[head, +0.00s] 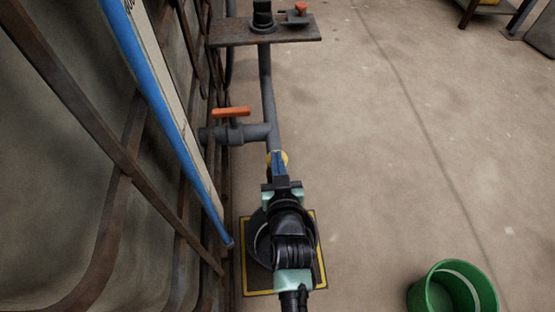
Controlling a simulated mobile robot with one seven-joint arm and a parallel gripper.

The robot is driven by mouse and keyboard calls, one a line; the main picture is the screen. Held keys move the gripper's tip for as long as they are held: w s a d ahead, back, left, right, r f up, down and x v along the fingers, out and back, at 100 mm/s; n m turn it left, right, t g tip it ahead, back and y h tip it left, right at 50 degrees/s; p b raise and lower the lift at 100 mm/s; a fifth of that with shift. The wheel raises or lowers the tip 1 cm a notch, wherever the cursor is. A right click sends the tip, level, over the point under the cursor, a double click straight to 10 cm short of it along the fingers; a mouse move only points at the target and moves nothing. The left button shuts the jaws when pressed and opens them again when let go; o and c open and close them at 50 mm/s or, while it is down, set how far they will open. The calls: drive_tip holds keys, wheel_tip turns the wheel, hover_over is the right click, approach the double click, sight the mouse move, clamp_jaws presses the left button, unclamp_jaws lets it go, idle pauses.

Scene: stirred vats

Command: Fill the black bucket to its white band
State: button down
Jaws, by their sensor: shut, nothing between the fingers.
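The black bucket (254,246) stands on a yellow-edged dark mat (247,283) on the floor. My arm hides much of it, and I cannot make out the liquid level or clearly see a white band. My gripper (278,157) is shut and empty, over the lower end of a grey pipe (268,95). A yellow round part (284,158) shows just behind the fingertips; I cannot tell whether they touch it. An orange valve lever (231,112) sits crosswise on the grey side pipe (246,132), up and left of my gripper.
A tall vat wall (60,150) with rusty ribs and a blue-edged gauge board (178,105) fills the left. A green bucket (437,297) stands at the lower right. A brown shelf (235,34) holds a dark fitting and a small orange-topped item. The floor to the right is mostly clear.

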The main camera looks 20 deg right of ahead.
idle(0.3)
drive_tip(key=shift+f+b, duration=0.65)
drive_tip(key=shift+f, duration=0.75)
idle(0.5)
idle(5.0)
drive_tip(key=r+p, duration=0.4)
drive_tip(key=r, duration=0.1)
drive_tip(key=shift+s+a, duration=0.15)
drive_tip(key=shift+s, duration=0.1)
drive_tip(key=p+v, duration=0.3)
drive_tip(key=v, duration=0.6)
drive_tip(key=shift+s+f, duration=0.2)
drive_tip(key=shift+s, duration=0.05)
